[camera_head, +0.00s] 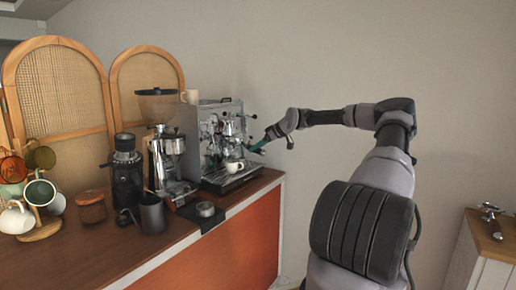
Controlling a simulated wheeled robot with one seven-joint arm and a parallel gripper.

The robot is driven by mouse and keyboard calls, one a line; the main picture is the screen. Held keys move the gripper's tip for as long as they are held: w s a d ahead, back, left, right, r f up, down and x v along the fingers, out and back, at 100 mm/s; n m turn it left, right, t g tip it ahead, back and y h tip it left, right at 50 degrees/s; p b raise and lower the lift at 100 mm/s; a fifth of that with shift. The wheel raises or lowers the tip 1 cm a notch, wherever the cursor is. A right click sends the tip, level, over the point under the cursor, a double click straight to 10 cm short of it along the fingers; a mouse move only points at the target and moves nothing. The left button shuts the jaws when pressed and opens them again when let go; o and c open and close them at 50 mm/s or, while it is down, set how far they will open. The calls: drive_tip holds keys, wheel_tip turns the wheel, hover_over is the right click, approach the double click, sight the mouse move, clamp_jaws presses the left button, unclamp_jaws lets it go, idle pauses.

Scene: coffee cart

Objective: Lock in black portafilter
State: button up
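The silver espresso machine (212,130) stands on the right end of the wooden counter, with a white cup (233,166) on its drip tray. My gripper (257,147) reaches in from the right to the machine's front, near group-head height. Its fingertips look green and sit beside the machine's front fittings. The black portafilter cannot be made out clearly there. Whether the fingers are open or closed on a handle is too small to tell.
A grinder (167,157), a dark pitcher (152,215) and a tamping mat (203,222) are left of the machine. Mugs hang on a stand (40,229) at far left. A metal portafilter-like tool (492,213) lies on the right cabinet (480,240). Floor space separates counter and cabinet.

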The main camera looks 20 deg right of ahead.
drive_tip(key=shift+s+d, duration=0.1)
drive_tip(key=v, duration=1)
drive_tip(key=shift+s+r, duration=0.15)
drive_tip(key=shift+r, duration=0.05)
drive_tip(key=shift+d, duration=0.15)
